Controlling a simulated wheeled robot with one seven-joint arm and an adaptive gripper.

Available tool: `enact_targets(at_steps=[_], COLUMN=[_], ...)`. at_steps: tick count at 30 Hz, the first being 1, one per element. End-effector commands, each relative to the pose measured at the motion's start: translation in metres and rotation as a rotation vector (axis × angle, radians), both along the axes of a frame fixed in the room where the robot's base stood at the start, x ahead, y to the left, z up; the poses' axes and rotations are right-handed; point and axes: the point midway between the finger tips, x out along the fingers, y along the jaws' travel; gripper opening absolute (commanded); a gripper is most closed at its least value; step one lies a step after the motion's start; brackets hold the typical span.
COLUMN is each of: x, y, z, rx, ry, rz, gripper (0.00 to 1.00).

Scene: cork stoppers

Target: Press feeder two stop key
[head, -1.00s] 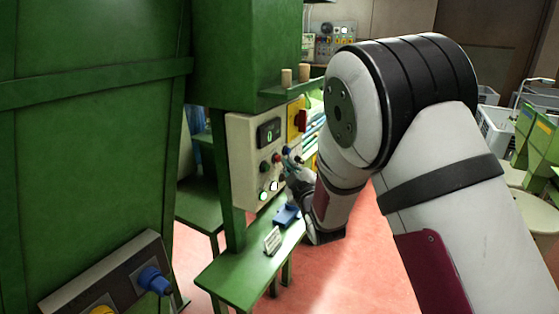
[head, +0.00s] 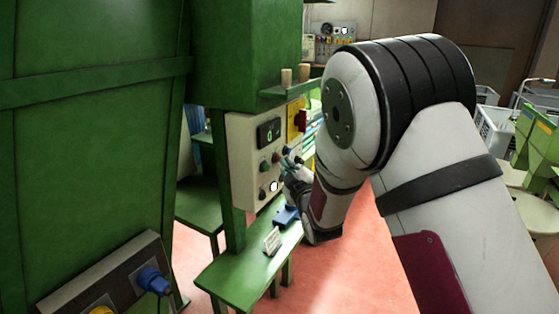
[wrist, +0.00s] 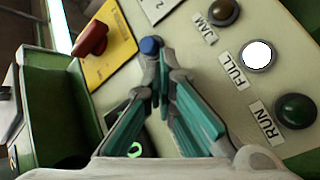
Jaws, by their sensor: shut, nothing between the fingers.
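The pale control panel (head: 242,150) hangs under the green machine. In the head view it carries a green key (head: 265,167), a red key (head: 276,158) and a blue key (head: 287,150). My gripper (head: 287,163) is shut and empty, with its tips close against the panel. In the wrist view my fingertips (wrist: 160,82) lie just below the blue key (wrist: 150,45), and the fingers hide the red and green keys. I cannot tell whether the tips touch a key. The RUN lamp (wrist: 295,110) is dark green and the FULL lamp (wrist: 257,55) glows white. A "2" label (wrist: 158,4) shows partly.
A red switch (wrist: 91,38) on a yellow plate (wrist: 108,62) stands out beside the keys. A green bench (head: 235,275) with a blue item (head: 286,215) and a small card (head: 272,241) is below. Another key box (head: 105,280) is at the lower left.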

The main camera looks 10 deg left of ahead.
Motion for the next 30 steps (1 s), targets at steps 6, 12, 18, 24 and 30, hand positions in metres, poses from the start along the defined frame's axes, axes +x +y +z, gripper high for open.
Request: enact_targets(at_steps=[6,12,18,24,30], x=[0.001,0.0,-0.001,-0.005,-0.006], y=[0.002,0.002,-0.002,-0.011,-0.014], z=[0.001,0.001,0.001,0.001,0.0], rx=[0.001,0.0,0.0,0.0,0.0], ry=[-0.002,-0.001,-0.001,-0.002,-0.001], rz=[0.001,0.002,0.001,0.0,0.001], gripper=[0.0,0.0,0.0,0.0,0.0])
